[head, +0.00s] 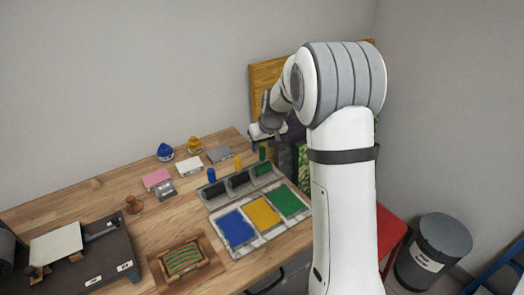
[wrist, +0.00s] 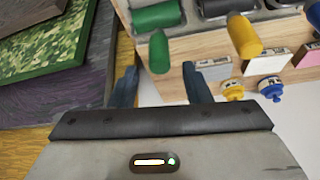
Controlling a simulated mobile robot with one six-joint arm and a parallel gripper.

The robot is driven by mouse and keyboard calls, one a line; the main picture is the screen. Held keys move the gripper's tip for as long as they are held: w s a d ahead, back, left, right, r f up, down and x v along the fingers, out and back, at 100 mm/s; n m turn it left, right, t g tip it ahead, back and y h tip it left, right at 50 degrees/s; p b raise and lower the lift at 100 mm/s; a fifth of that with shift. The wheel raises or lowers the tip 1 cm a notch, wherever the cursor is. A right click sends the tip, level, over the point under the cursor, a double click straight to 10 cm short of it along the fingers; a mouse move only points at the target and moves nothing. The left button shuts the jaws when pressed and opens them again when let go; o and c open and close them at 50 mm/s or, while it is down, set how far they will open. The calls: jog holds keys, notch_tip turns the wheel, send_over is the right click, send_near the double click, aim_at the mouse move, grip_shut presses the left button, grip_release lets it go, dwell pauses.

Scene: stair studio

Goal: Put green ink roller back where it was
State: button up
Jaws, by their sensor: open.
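The green ink roller rests in the right slot of a grey three-slot rack (head: 210,195). Its green handle (head: 262,154) points up; the handle (wrist: 159,52) and green roller head (wrist: 155,17) show in the wrist view. My gripper (wrist: 160,70) is open and empty, its two dark fingers on either side of the green handle's end in the picture. I cannot tell whether they reach around it; no contact shows. In the head view my gripper (head: 268,132) is just beyond the green handle, partly hidden by my arm.
The blue-handled roller (head: 211,175) and yellow-handled roller (head: 238,163) share the rack. An ink tray (head: 213,213) with blue, yellow and green pads lies in front. Ink bottles and blocks stand behind. Boards and a green picture (wrist: 45,45) stand close beside my gripper.

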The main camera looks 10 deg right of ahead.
jog(key=s+r+m, duration=0.1)
jog(key=s+r, duration=0.5)
jog(key=s, duration=0.3)
jog(key=s+r, duration=0.5)
jog(key=s, duration=0.5)
jog(key=s+f+m+g+h, duration=0.1)
jog(key=s+f, duration=0.1)
jog(key=s, duration=1.5)
jog(key=shift+s+m+b, duration=0.2)
jog(key=shift+m+b, duration=0.1)
jog(key=shift+b, duration=0.05)
